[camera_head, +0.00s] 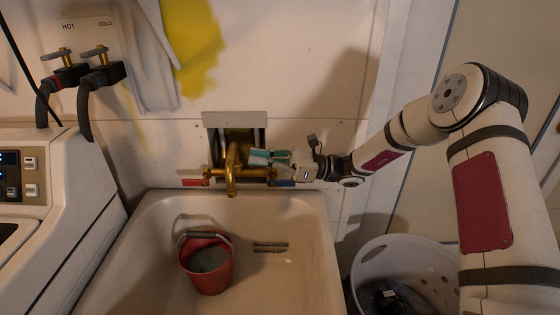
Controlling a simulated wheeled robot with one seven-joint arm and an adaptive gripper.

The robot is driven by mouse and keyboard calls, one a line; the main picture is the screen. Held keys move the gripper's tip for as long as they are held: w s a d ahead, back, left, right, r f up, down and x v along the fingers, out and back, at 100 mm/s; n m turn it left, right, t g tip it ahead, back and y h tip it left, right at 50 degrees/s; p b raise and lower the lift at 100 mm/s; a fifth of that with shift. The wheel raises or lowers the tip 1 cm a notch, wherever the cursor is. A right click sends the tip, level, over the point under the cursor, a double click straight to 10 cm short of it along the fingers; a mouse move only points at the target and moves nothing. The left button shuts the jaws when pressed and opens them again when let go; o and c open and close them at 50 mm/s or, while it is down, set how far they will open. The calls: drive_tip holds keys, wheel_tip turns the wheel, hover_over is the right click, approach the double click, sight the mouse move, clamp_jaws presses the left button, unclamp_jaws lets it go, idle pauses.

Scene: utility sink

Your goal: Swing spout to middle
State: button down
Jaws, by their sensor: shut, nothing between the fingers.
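The brass faucet spout (231,180) rises from the wall fixture and its end hangs over the back of the sink basin (147,232), close to the middle of the sink's back edge. A red-marked handle (192,183) is on the left and a blue-marked handle (284,183) on the right. My gripper (254,157) comes in from the right with its teal fingers shut and empty. The fingertips are right beside the upper part of the spout; I cannot tell whether they touch it.
A white laundry basket (412,253) is right of the sink. A washing machine (68,185) is at left, below the hot and cold valves (92,56).

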sight(233, 165)
drive_tip(key=shift+a+r, duration=0.15)
drive_tip(key=shift+a, duration=0.55)
drive_tip(key=shift+a+r, duration=0.1)
drive_tip(key=shift+a, duration=0.55)
drive_tip(key=shift+a, duration=0.1)
drive_tip(key=shift+s+a+r, duration=0.1)
drive_tip(key=shift+s+a, duration=0.05)
drive_tip(key=shift+a, duration=0.4)
drive_tip(key=shift+d, duration=0.1)
